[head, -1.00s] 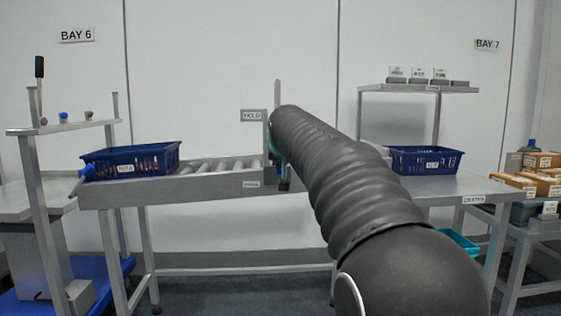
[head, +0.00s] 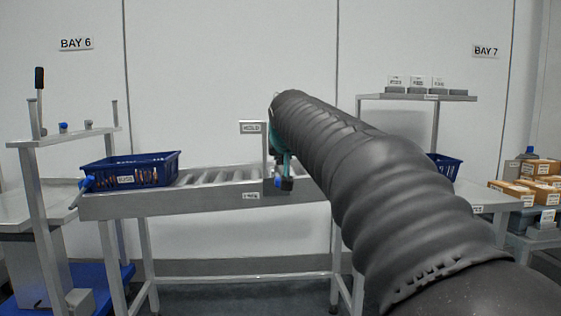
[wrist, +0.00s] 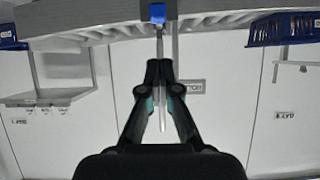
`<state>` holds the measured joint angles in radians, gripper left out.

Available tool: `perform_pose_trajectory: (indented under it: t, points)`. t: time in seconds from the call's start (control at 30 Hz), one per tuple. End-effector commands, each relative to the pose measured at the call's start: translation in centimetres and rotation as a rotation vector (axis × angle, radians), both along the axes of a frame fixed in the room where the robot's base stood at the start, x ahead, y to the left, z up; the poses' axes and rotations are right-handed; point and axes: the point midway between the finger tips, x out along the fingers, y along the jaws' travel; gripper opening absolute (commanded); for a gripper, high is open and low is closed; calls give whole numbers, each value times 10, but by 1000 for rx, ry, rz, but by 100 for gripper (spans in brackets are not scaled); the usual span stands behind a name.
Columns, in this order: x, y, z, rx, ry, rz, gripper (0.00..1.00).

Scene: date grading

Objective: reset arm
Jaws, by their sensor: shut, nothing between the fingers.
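My gripper (wrist: 159,68) is shut and empty in the wrist view, which looks upside down. Its fingers point towards the conveyor edge, where a blue piece (wrist: 157,12) on a thin metal stem shows past the tips. In the head view my dark, sleeved arm reaches from the lower right to the middle and hides most of the gripper. A teal part of it shows beside the gate post of the roller conveyor (head: 215,204). I cannot tell whether it touches the post.
A blue crate (head: 110,178) with brown contents sits at the conveyor's left end. Another blue crate (head: 447,166) is partly hidden behind my arm, below a shelf (head: 418,98). A small rack (head: 75,134) stands at the left. Cartons (head: 510,189) lie at the far right.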

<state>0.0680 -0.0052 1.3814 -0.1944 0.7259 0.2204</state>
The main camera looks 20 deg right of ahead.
Motion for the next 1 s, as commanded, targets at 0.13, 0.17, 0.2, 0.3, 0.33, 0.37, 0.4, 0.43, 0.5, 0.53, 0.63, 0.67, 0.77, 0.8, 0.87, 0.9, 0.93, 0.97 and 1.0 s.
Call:
perform_pose_trajectory:
  t: [0.13, 0.17, 0.2, 0.3, 0.33, 0.37, 0.4, 0.43, 0.5, 0.53, 0.63, 0.67, 0.77, 0.8, 0.87, 0.9, 0.93, 0.97, 1.0]
  points:
    - [-17, 4, 5, 0, 0, 1, 0]
    - [-19, 5, 6, 0, 0, 1, 0]
    - [-21, 5, 6, 0, -1, 1, 0]
    - [-24, 6, 7, 0, 0, 1, 0]
    - [-24, 6, 7, 0, 0, 1, 0]
    - [-25, 6, 7, 0, 0, 1, 0]
    - [-25, 6, 7, 0, 0, 1, 0]
    - [-25, 6, 7, 0, 0, 1, 0]
    - [-25, 6, 7, 0, 0, 1, 0]
    - [-25, 6, 7, 0, 0, 1, 0]
    - [-25, 6, 7, 0, 0, 1, 0]
    - [-25, 6, 7, -2, 0, 2, 0]
    - [-26, 6, 1, -21, 27, 18, 0]
    - [-26, 7, -11, -23, 53, 23, 0]
    - [-28, 8, -34, -23, 101, 32, 0]
    - [-32, 10, -52, -21, 140, 39, 0]
    - [-38, 11, -66, -20, 171, 46, 0]
    - [-46, 13, -81, -18, 205, 54, 0]
    - [-58, 15, -98, -14, 246, 63, 0]
